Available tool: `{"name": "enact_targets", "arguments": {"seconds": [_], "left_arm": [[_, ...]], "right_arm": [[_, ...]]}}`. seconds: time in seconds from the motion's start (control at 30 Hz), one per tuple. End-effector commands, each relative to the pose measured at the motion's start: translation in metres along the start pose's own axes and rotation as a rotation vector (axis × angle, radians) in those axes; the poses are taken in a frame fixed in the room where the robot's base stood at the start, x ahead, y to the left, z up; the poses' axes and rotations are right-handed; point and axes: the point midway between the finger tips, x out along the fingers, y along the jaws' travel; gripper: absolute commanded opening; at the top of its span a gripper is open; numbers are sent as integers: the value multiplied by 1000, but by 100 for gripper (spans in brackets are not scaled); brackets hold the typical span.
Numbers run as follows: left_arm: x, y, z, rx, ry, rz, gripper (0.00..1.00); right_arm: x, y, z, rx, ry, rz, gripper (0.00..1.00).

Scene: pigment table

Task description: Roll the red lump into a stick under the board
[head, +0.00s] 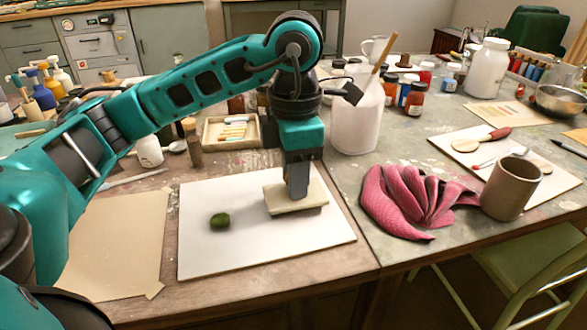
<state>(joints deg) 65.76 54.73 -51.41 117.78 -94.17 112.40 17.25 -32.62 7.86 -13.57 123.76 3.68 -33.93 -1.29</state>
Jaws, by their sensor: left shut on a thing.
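My left gripper (297,190) points down and is shut on a small pale board (315,199). The board is held flat, low over the right half of a white slab (240,250). I cannot tell whether it touches the slab. No red lump shows; the space under the board is hidden. A dark green lump (220,221) lies on the slab, left of the board and apart from it. My right gripper is not in view.
A tan sheet (115,240) lies left of the slab. A tray of small sticks (232,132) and a white container (357,125) stand behind. A pink cloth (420,200) and a brown cup (510,188) are at the right. The slab's front is clear.

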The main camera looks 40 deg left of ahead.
Motion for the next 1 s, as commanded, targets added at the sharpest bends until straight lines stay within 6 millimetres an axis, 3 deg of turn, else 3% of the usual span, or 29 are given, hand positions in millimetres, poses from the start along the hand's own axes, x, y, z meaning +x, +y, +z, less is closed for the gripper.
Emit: {"name": "enact_targets", "arguments": {"seconds": [1.0], "left_arm": [[1, -33, 0, 1, 2, -1, 10]], "right_arm": [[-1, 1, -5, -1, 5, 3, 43]]}}
